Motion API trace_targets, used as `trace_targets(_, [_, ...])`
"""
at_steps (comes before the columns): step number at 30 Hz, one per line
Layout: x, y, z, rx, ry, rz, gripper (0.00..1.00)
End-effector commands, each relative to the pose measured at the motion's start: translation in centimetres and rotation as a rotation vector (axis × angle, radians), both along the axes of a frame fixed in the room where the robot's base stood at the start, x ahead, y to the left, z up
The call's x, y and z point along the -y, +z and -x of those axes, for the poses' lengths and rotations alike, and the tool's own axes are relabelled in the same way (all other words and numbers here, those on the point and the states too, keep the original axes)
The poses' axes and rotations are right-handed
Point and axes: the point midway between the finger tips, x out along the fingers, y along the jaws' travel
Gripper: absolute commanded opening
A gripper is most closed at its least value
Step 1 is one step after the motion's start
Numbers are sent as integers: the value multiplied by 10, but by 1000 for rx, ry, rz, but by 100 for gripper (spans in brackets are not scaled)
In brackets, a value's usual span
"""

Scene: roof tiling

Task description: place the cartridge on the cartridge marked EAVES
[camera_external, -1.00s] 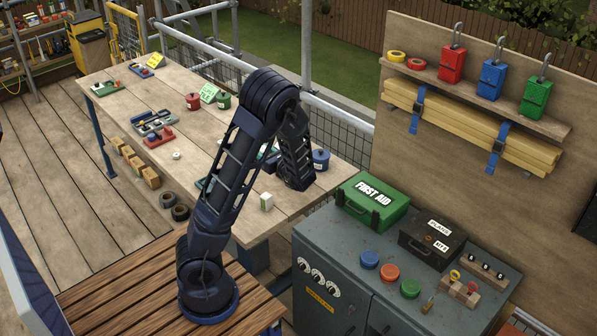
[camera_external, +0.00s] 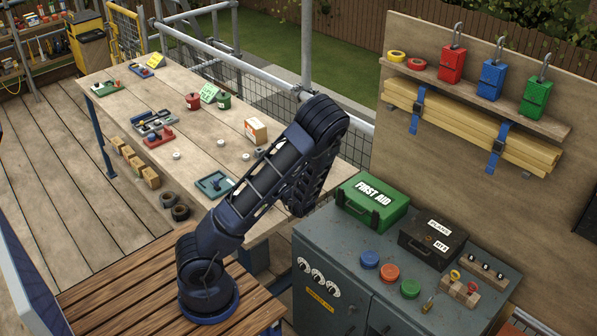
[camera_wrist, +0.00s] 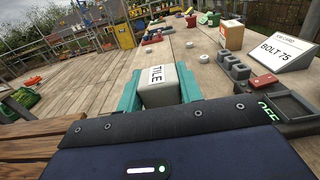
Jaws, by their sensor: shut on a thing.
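In the wrist view a pale cartridge (camera_wrist: 158,83) with a white label reading TILE sits between the teal fingers of my gripper (camera_wrist: 157,98). My gripper is shut on it. The cartridge appears upright, and the workbench (camera_wrist: 192,77) stretches away beyond it. In the external view my arm hides the gripper and the cartridge, so its height above the bench cannot be told. I cannot make out a cartridge marked EAVES in either view.
A job card reading BOLT 75 (camera_wrist: 283,50), a white-and-orange box (camera_wrist: 230,36) and grey block-shaped holders (camera_wrist: 246,72) stand to the right. A teal tray (camera_external: 214,184) and small round pieces lie on the bench. The bench's middle has free room.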

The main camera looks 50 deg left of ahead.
Motion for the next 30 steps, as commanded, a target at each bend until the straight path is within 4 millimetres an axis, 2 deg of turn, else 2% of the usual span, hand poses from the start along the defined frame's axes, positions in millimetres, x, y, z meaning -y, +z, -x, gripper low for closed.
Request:
trace_targets(5, [0,-6,0,-1,0,-1,13])
trace_targets(15, [0,-36,0,-1,0,0,13])
trace_targets(27, [0,-40,0,0,0,0,13])
trace_targets(28, [0,-40,0,1,0,0,40])
trace_targets(30, [0,-40,0,1,0,0,54])
